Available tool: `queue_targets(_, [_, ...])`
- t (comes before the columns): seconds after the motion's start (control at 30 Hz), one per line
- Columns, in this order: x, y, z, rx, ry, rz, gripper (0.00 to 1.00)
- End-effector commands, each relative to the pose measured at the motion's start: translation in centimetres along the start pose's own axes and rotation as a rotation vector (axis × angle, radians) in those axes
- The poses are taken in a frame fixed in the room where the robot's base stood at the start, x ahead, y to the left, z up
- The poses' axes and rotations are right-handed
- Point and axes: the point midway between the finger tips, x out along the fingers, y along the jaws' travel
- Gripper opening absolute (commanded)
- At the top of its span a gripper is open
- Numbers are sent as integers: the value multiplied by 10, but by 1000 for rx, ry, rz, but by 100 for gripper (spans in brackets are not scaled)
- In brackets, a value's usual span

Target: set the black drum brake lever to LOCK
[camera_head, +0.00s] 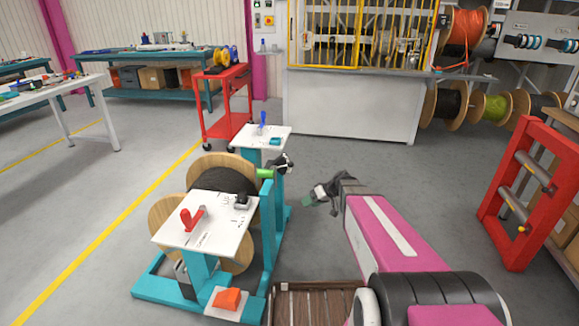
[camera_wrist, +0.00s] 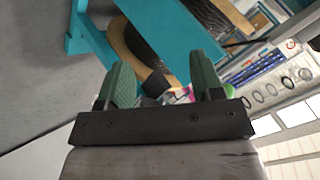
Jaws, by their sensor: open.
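The black drum (camera_head: 228,176) sits between wooden flanges on a teal stand (camera_head: 190,274). Dark markings on the plate are too small to read, so I cannot tell the lever's setting. My gripper (camera_head: 312,203) is to the right of the stand, apart from it. In the wrist view its green fingers (camera_wrist: 163,78) are open. Beyond them are the drum's wooden flange (camera_wrist: 140,48) and part of the teal stand (camera_wrist: 105,45).
A second white plate (camera_head: 262,136) with a blue item stands at the stand's far end. An orange block (camera_head: 229,298) lies on a low plate at the front. A wooden pallet (camera_head: 312,302) lies right of the stand. A red rack (camera_head: 525,195) stands right. Floor beyond my gripper is clear.

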Motion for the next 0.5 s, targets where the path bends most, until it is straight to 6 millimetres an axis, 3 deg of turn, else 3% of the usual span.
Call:
queue_targets(0.03, [8, 18, -28, -66, 79, -52, 60])
queue_targets(0.2, [10, 51, -96, -298, 385, -157, 60])
queue_targets(0.33, [3, 74, -137, -435, 594, -164, 60])
queue_targets(0.5, [-9, 94, -165, -536, 767, -134, 60])
